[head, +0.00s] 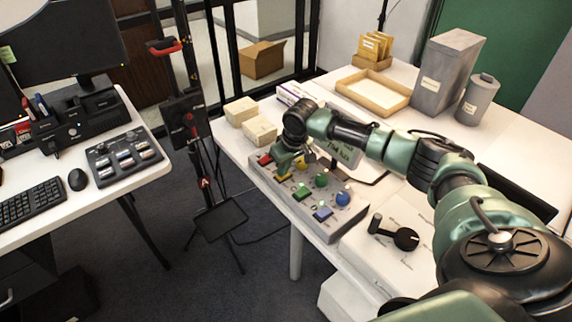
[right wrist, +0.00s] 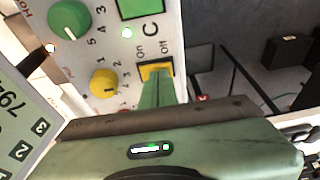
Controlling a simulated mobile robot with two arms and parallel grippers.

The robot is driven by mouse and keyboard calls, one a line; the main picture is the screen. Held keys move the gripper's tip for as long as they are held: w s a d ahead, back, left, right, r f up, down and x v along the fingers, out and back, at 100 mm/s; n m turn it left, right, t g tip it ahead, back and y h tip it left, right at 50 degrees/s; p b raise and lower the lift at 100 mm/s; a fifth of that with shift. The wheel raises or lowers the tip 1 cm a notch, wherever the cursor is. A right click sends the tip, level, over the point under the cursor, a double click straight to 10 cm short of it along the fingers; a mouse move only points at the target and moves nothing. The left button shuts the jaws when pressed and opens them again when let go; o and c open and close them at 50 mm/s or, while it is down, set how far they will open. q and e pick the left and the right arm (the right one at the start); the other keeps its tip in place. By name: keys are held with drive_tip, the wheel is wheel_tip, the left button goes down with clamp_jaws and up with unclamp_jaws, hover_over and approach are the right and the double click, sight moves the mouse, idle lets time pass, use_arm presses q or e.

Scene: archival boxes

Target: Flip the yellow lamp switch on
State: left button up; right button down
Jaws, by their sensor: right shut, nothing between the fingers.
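The grey control panel (head: 262,177) lies along the front edge of the right-hand table, with coloured switches and knobs. The yellow switch (head: 284,176) is near the panel's far end. In the right wrist view the yellow switch (right wrist: 156,70) sits beside the words On and Off. My right gripper (head: 285,162) reaches down over it from the right. Its shut green fingers (right wrist: 158,92) are empty, their tips at the yellow switch, seeming to touch it and hiding part of it. Which way the switch is tilted I cannot tell. My left gripper is not in view.
Near the yellow switch are a yellow knob (right wrist: 104,83), a green knob (right wrist: 69,18) and a green switch (right wrist: 138,8). The panel also has a red switch (head: 265,160) and a blue switch (head: 322,214). Small boxes (head: 260,131) stand beyond the panel.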

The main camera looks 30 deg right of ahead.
idle(0.3)
drive_tip(key=r+p, duration=0.5)
drive_tip(key=p, duration=0.1)
drive_tip(key=shift+d+r, duration=0.1)
drive_tip(key=shift+d, duration=0.1)
drive_tip(key=shift+s+d+r+b, duration=0.2)
drive_tip(key=shift+d+r+b, duration=0.2)
drive_tip(key=shift+b, duration=0.4)
wheel_tip(320, 180, up, 7)
hover_over(287, 176)
drive_tip(key=s+d, duration=0.2)
drive_tip(key=shift+r+b, duration=0.2)
drive_tip(key=shift+b, duration=0.25)
